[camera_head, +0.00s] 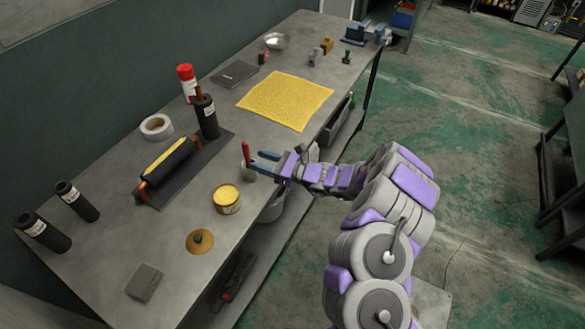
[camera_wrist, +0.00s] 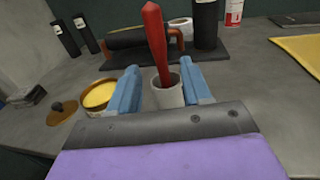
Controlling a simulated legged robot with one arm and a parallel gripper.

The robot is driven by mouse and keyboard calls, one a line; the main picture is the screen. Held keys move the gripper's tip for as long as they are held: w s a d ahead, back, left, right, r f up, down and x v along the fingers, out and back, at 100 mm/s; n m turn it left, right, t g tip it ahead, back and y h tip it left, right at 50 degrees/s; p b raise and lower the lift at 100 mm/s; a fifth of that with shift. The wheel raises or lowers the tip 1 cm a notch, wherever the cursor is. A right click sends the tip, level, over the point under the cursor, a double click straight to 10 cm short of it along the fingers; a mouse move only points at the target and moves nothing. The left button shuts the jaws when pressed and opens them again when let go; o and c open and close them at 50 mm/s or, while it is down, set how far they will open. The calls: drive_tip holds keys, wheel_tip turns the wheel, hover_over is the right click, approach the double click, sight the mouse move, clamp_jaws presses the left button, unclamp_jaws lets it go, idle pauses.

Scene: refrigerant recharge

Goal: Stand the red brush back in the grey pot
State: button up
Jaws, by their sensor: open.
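The red brush (camera_head: 245,152) stands handle up in the grey pot (camera_head: 247,174) near the front edge of the workbench. In the wrist view the red handle (camera_wrist: 154,38) leans slightly left and its lower end goes down inside the pot's rim; the pot (camera_wrist: 164,98) hides that end. My gripper (camera_head: 261,163) reaches in from the right at about the height of the pot's rim. Its two blue fingers (camera_wrist: 161,84) are open, one on each side of the brush and pot, with visible gaps to the handle.
An open tin of yellow (camera_head: 227,199) stands close by. Behind are a roller on a dark tray (camera_head: 178,172), a tape roll (camera_head: 156,127), black bottles and a red-capped can (camera_head: 188,82). A yellow cloth (camera_head: 286,101) lies farther along the bench. Clear bench surrounds the pot.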

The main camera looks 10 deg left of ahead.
drive_tip(key=p+v, duration=0.2)
drive_tip(key=v, duration=1.2)
drive_tip(key=shift+d+p, duration=0.2)
drive_tip(key=shift+p, duration=0.1)
drive_tip(key=shift+r, duration=0.1)
